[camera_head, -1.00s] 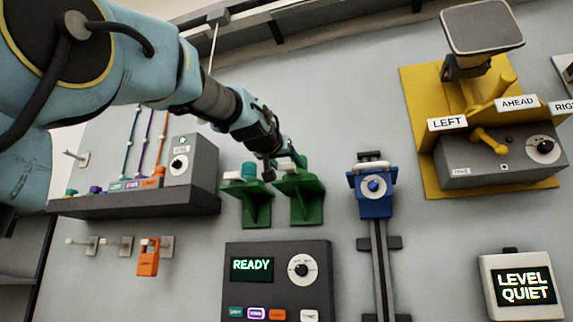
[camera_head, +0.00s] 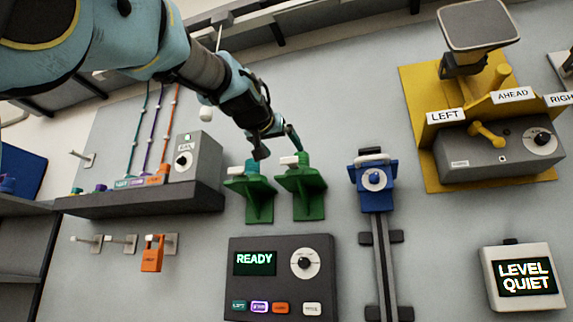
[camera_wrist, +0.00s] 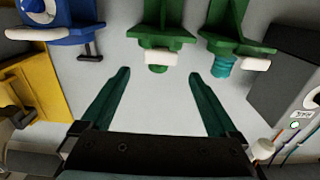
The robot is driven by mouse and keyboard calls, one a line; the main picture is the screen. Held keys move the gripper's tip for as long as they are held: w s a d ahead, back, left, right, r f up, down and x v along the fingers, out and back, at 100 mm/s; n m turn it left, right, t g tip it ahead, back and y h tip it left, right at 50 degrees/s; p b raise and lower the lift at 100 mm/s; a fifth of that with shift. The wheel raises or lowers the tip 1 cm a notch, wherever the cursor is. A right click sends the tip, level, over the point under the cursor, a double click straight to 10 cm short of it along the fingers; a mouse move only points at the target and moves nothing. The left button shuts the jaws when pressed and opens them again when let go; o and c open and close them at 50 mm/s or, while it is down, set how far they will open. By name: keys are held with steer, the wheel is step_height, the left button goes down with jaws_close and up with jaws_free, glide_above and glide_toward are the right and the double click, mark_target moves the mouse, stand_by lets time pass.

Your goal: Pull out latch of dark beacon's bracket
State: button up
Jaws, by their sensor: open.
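Two green brackets are fixed to the grey wall panel. The left bracket (camera_head: 257,203) carries a teal beacon (camera_head: 252,168) and a white latch (camera_head: 235,171). The right bracket (camera_head: 302,197) carries a green beacon (camera_head: 304,158) and a white latch (camera_head: 289,160). No glow shows on either beacon, so I cannot tell which is the dark one. My gripper (camera_head: 279,149) is open and empty, just above the right bracket. In the wrist view the open fingers (camera_wrist: 160,78) point toward the green beacon (camera_wrist: 157,69) and its latch (camera_wrist: 158,57); the teal beacon (camera_wrist: 222,66) is to their right.
A blue slider unit (camera_head: 376,190) on a rail stands right of the brackets. A dark console (camera_head: 280,283) reading READY is below. A grey shelf (camera_head: 140,201) with a box is left. A yellow unit (camera_head: 485,115) is right. The wall right around the brackets is clear.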

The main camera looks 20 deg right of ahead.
steer(key=shift+b+v, duration=0.5)
steer(key=shift+v, duration=1.8)
